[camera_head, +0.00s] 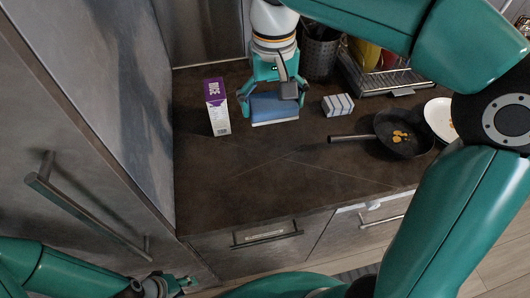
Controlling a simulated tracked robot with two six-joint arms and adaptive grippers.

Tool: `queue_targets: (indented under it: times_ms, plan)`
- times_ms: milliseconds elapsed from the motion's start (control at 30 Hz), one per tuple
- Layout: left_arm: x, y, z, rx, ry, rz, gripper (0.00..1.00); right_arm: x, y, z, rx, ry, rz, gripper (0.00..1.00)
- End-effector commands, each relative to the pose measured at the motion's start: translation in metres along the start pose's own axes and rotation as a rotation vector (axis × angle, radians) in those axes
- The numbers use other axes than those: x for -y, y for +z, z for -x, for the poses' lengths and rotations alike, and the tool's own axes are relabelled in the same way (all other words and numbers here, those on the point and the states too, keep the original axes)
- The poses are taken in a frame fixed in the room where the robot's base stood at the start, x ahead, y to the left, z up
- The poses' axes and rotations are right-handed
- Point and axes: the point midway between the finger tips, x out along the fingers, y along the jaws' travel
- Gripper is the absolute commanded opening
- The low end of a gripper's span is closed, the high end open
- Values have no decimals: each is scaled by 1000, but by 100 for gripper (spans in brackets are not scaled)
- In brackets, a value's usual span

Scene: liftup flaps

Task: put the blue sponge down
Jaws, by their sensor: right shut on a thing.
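The blue sponge (273,108) is a blue block with a pale lower edge, over the dark countertop (260,170) toward its back. My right gripper (272,98) reaches down from above, shut on the sponge with a finger at each end. I cannot tell whether the sponge touches the countertop or is slightly above it. My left gripper (178,284) is low at the bottom left, in front of the cabinets and away from the sponge. It is small and partly cut off, so its opening is unclear.
A purple and white carton (217,106) stands left of the sponge, and a striped grey-white block (338,105) lies to its right. Further right are a black pan (398,146) with orange pieces, a white plate (438,112) and a dish rack (392,82). The front-left countertop is clear.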

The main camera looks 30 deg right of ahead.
Motion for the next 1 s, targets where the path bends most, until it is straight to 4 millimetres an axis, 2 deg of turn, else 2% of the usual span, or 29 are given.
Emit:
queue_targets:
  times_ms: [500, 600, 867, 1000]
  plan:
    - [4, 0, -11, 0, 0, 0, 40, 0, 0, -125, 5, 3, -1, 36]
    - [4, 0, -12, 0, 0, 0, 40, 0, 0, -140, 5, 1, -1, 36]
    - [4, 0, -12, 0, 0, 0, 40, 0, -1, -160, 3, 2, 0, 36]
    - [5, 0, -13, 0, 0, 0, 40, 0, -1, -181, 4, 2, -2, 36]
